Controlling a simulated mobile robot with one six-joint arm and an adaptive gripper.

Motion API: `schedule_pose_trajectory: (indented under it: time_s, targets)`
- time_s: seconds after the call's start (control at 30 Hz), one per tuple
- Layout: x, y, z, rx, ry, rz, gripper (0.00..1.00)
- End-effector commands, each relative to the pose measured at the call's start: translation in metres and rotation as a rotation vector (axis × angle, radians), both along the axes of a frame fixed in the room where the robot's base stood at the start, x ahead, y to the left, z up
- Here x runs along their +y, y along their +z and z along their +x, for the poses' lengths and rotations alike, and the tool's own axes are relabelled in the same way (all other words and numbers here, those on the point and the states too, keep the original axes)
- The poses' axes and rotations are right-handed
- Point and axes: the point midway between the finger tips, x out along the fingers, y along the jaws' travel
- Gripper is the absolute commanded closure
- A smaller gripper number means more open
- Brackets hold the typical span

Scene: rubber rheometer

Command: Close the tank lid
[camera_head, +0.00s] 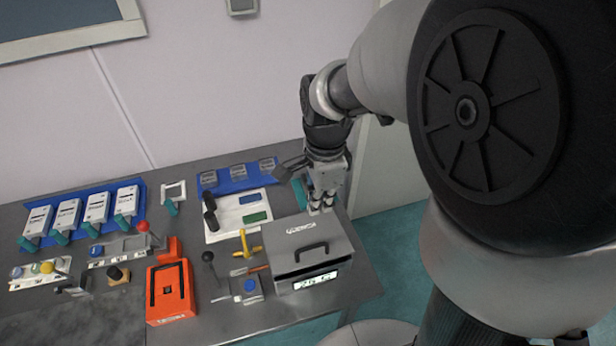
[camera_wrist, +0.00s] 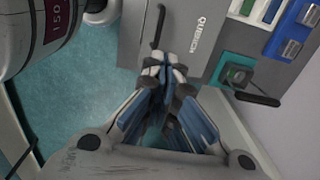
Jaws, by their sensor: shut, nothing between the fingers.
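The tank is a grey box with a lit display (camera_head: 315,281) on its front, at the table's right end in the head view. Its grey lid (camera_head: 285,241) lies over the top, with a dark bar handle (camera_head: 311,250) and a printed label. A dark line shows along the lid's front edge; I cannot tell whether it is fully seated. My gripper (camera_head: 321,208) is shut and empty, pointing down at the lid's back edge. In the wrist view, my fingertips (camera_wrist: 165,66) are together beside the lid (camera_wrist: 196,62) and its handle (camera_wrist: 158,27). Contact is unclear.
Left of the tank are a black-knobbed lever (camera_head: 208,257), a yellow-handled tool (camera_head: 246,245) and an orange case (camera_head: 171,293). A blue tray (camera_head: 237,180) and white mat (camera_head: 225,225) lie behind. Open floor (camera_head: 385,250) is right of the table.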

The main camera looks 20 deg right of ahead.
Motion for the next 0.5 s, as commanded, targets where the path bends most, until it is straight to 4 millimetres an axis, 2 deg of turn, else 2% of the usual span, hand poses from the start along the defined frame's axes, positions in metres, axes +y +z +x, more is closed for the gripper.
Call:
schedule_pose_trajectory:
  time_s: [0.17,0.5]
  targets:
    - [0.000,-0.029,-0.002,0.007,0.000,0.000,1.00]
    - [0.001,-0.101,-0.001,0.007,0.002,-0.001,1.00]
